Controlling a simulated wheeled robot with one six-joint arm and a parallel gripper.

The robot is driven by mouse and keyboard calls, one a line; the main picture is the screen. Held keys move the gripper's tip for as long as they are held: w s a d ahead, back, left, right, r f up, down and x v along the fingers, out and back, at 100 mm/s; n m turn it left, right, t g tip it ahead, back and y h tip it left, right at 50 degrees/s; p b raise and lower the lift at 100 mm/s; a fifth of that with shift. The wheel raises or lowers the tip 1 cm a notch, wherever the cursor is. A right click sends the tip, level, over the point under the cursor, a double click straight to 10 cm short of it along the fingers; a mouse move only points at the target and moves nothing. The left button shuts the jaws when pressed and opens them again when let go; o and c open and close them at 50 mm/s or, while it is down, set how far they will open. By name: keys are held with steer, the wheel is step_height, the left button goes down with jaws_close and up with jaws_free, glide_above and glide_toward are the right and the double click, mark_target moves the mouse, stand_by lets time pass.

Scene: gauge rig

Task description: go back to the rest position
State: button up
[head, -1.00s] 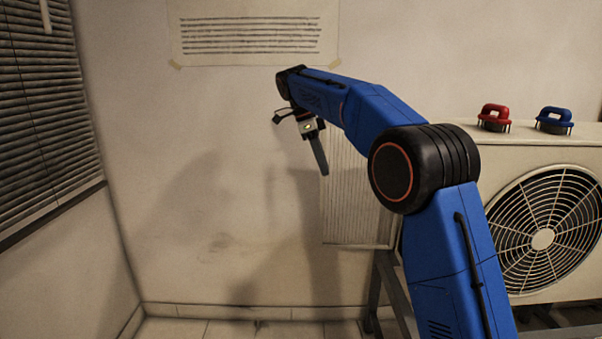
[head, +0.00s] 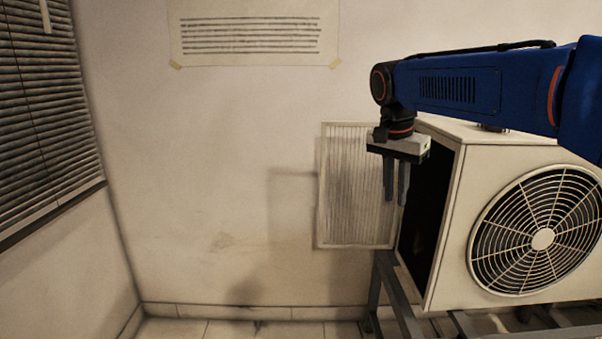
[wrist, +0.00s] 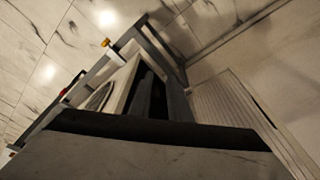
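My gripper (head: 396,204) hangs fingers down in front of the left side of the outdoor fan unit, in the head view. Its two dark fingers stand a little apart, with a narrow gap and nothing seen between them. In the wrist view the fingers (wrist: 163,98) point toward the unit and its stand. My blue arm reaches in from the right edge of the head view, above the unit.
The white fan unit (head: 452,215) has a dark open left side and sits on a grey metal stand (head: 388,290). A pale ribbed panel (head: 345,190) stands by the wall. The left floor is clear.

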steer(key=s+d+f+n+t, duration=0.1)
steer(key=s+d+f+n, duration=0.1)
steer(key=s+f, duration=0.4)
steer(key=s+d+f+n+t+y, duration=0.1)
steer(key=s+d+f+n, duration=0.1)
steer(key=s+f+n, duration=0.2)
steer(key=s+d+f+n+t, duration=0.1)
steer(key=s+d+f+n, duration=0.1)
steer(key=s+f, duration=0.7)
steer(key=s+n, duration=0.1)
steer(key=s, duration=0.6)
steer(key=shift+s+d+f+n+y, duration=0.2)
steer(key=shift+s+d+n+y, duration=0.1)
steer(key=shift+s+d, duration=0.1)
